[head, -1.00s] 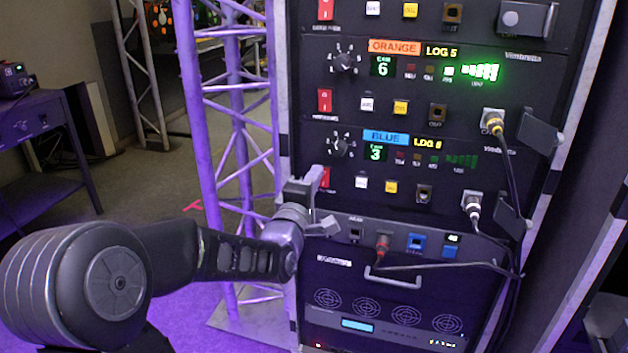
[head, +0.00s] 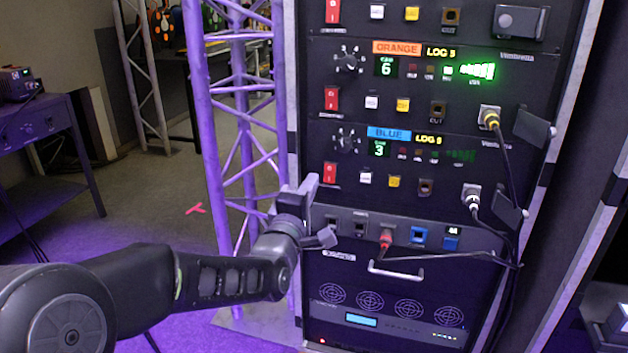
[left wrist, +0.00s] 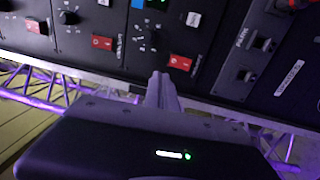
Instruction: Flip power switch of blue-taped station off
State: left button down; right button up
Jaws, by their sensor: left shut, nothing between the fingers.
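The blue-taped station is the rack panel with the blue "BLUE" label (head: 389,133), with "LOG 5" or similar beside it. Its red power switch (head: 330,172) is at the panel's lower left and is fully visible. Its small display shows a green 3 (head: 379,149). My left gripper (head: 311,184) is shut and empty, just left of and slightly below that switch, with a small apparent gap. In the left wrist view the shut fingers (left wrist: 161,88) point at the rack just below the red switch (left wrist: 180,62). I cannot tell the rocker's position. My right gripper is out of view.
The orange-labelled panel (head: 397,47) above has a similar red switch (head: 331,99). Cables (head: 508,170) hang on the rack's right side. A purple-lit truss (head: 205,130) stands left of the rack. A drawer handle (head: 396,271) sticks out below.

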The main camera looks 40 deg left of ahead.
pick_arm(q)
jog(key=s, duration=0.1)
jog(key=s+d, duration=0.1)
jog(key=s, duration=0.1)
jog(key=s+d, duration=0.1)
jog(key=s, duration=0.1)
jog(key=shift+s+r, duration=0.2)
jog(key=shift+r, duration=0.15)
